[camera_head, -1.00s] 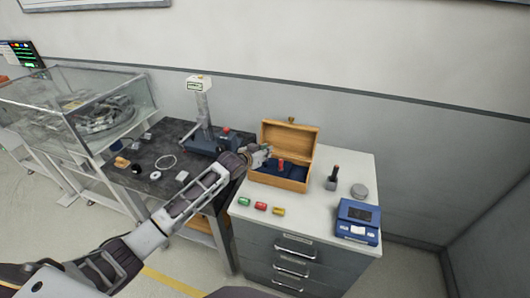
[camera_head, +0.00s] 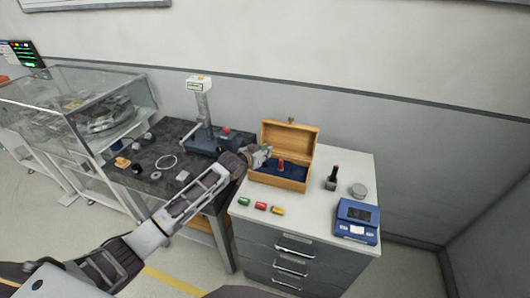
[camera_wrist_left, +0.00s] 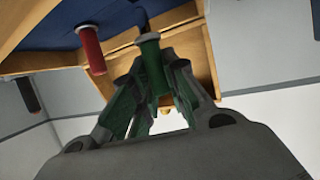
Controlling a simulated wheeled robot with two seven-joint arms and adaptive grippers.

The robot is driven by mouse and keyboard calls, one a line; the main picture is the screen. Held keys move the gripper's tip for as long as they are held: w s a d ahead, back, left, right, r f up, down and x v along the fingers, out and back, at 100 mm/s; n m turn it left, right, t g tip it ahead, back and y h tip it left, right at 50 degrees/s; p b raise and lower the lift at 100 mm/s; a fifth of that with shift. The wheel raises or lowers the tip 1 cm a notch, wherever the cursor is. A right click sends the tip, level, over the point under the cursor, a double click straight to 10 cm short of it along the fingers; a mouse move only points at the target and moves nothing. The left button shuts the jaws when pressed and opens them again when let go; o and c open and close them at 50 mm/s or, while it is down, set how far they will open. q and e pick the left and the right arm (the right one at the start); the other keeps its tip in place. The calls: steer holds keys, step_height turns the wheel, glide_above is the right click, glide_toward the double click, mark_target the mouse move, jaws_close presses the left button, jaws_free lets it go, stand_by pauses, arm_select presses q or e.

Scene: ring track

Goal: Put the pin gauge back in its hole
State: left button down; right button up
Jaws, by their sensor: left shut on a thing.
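An open wooden box (camera_head: 279,183) with a blue lining stands on the white cabinet top. A red-handled pin gauge (camera_head: 281,166) stands upright in the lining; it also shows in the left wrist view (camera_wrist_left: 91,50). My left gripper (camera_head: 265,154) is over the left side of the box. In the left wrist view the gripper (camera_wrist_left: 150,85) is shut on a green-handled pin gauge (camera_wrist_left: 151,62) with a grey collar. The gauge's far end and its hole are hidden, so I cannot tell whether it touches the lining. My right gripper is not in view.
Green (camera_head: 244,201), red (camera_head: 260,206) and yellow (camera_head: 278,210) pieces lie in front of the box. A black-handled tool (camera_head: 333,177), a grey round piece (camera_head: 358,190) and a blue device (camera_head: 357,220) stand to its right. A gauge stand (camera_head: 203,115) is on the dark table.

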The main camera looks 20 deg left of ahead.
arm_select(q)
steer(key=shift+p, duration=0.35)
stand_by(0.3)
stand_by(0.5)
steer(key=shift+p, duration=0.35)
stand_by(0.7)
steer(key=shift+f+b, duration=0.45)
steer(key=shift+f, duration=0.5)
steer(key=shift+f+b, duration=0.35)
steer(key=shift+f, duration=0.5)
stand_by(0.6)
steer(key=c, duration=1.3)
jaws_free()
steer(key=shift+c, duration=0.2)
steer(key=shift+s, duration=0.2)
